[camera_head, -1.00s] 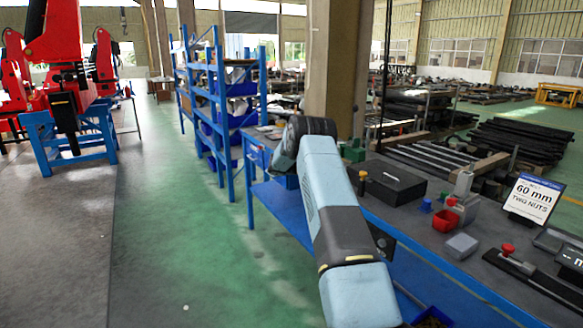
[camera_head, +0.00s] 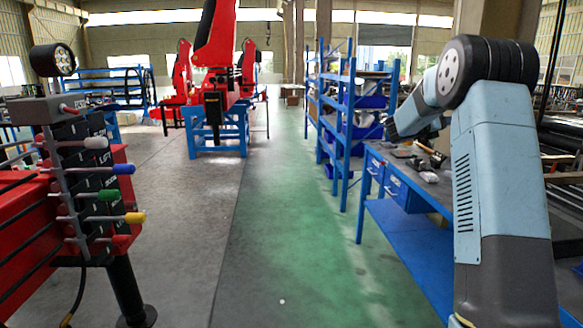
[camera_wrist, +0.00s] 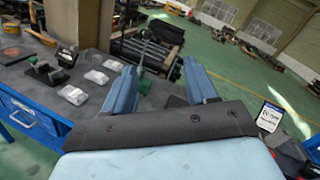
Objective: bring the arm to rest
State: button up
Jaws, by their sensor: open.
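In the head view my blue-grey arm (camera_head: 500,170) stands at the right edge, bent at a black joint, with its forearm reaching away over the blue workbench (camera_head: 398,228). The far end of the arm is small there, and the gripper's fingers cannot be made out. In the wrist view my gripper (camera_wrist: 160,68) shows two blue fingers spread apart with nothing between them. They are above the bench top, with boxes and small parts beyond and to the left.
A red crane stand with coloured levers (camera_head: 95,190) is close at the left. Blue shelving (camera_head: 345,120) stands beyond the bench. Red machinery on a blue stand (camera_head: 217,130) is farther back. The green and grey floor (camera_head: 260,240) between is clear. A sign (camera_wrist: 269,117) shows in the wrist view.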

jog(key=s+a+r+n+t+y, duration=0.1)
jog(key=a+r+n+t+y, duration=0.2)
jog(key=a+r+n+t, duration=0.4)
jog(key=s+a+r+n+t+y, duration=0.1)
jog(key=s+a+r+n+y, duration=0.1)
jog(key=s+a+n+y, duration=0.55)
jog(key=s+a+r+n+t+y, duration=0.15)
jog(key=s+a+n+y, duration=0.3)
jog(key=a+n, duration=0.55)
jog(key=s+a+f+n+g+y, duration=0.25)
jog(key=s+n, duration=0.25)
jog(key=s, duration=0.4)
jog(key=s+a+f+n+g+y, duration=0.1)
jog(key=s+a+f+n+g, duration=0.1)
jog(key=s+a+n, duration=0.35)
jog(key=s+d+f+n+g, duration=0.1)
jog(key=s+f+n+g, duration=0.2)
jog(key=s, duration=0.9)
jog(key=s+d+f+n+g+h, duration=0.1)
jog(key=s+f+n+g, duration=0.2)
jog(key=s+f+n, duration=0.3)
jog(key=s+f, duration=0.3)
jog(key=s, duration=0.4)
jog(key=shift+s+d, duration=0.25)
jog(key=shift+s, duration=0.05)
jog(key=shift+h, duration=0.25)
